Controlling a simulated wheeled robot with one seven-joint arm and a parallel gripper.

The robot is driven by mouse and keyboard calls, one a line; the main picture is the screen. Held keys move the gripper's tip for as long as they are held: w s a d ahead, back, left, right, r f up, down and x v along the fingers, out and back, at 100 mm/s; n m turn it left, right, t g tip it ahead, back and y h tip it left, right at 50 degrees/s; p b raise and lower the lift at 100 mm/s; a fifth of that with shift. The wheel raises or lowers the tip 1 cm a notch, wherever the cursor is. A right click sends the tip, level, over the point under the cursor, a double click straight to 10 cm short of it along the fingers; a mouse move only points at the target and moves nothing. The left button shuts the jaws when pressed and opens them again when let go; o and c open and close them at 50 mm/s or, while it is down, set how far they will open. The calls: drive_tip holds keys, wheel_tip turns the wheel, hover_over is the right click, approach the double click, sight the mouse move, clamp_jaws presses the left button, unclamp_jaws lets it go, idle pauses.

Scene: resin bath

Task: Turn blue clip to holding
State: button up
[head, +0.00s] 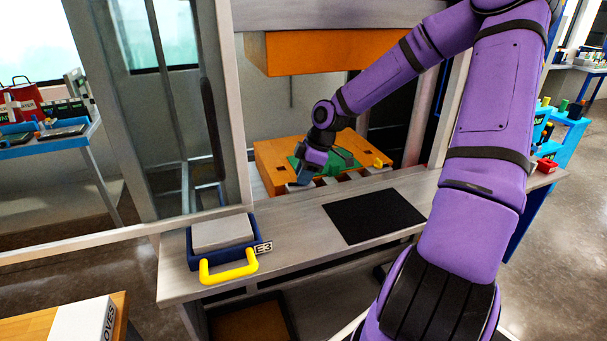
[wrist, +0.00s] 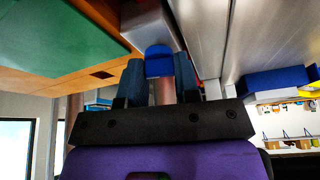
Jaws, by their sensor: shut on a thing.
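The blue clip (wrist: 159,62) shows in the wrist view as a small rounded blue piece between my two fingertips. My gripper (wrist: 159,77) is shut on it, with one finger on each side. The clip sits by a grey block at the edge of the orange plate (wrist: 55,78). In the head view my gripper (head: 303,180) is low at the front left of the orange plate (head: 272,160), and the clip is hidden there. I cannot tell which way the clip is turned.
A green sheet (head: 340,158) lies on the orange plate, with a yellow piece (head: 379,162) at its right. A blue tray with a yellow handle (head: 229,267) and a black mat (head: 373,215) lie on the front ledge.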

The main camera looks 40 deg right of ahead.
drive_tip(key=m+t+h, duration=0.1)
drive_tip(key=m, duration=0.2)
drive_tip(key=shift+a+m, duration=0.1)
drive_tip(key=shift+m, duration=0.2)
drive_tip(key=m+t+h, duration=0.1)
drive_tip(key=m, duration=0.3)
drive_tip(key=shift+r, duration=0.1)
drive_tip(key=shift+a+m+h, duration=0.1)
drive_tip(key=shift+m+h, duration=0.45)
drive_tip(key=shift+m, duration=0.75)
drive_tip(key=shift+a+m+h, duration=0.1)
drive_tip(key=shift+m+h, duration=0.45)
drive_tip(key=shift+m, duration=0.75)
drive_tip(key=shift+m+h, duration=0.4)
drive_tip(key=shift+m, duration=0.6)
drive_tip(key=shift+s+m, duration=0.1)
drive_tip(key=shift+m, duration=0.3)
drive_tip(key=o, duration=0.9)
drive_tip(key=shift+v, duration=5.3)
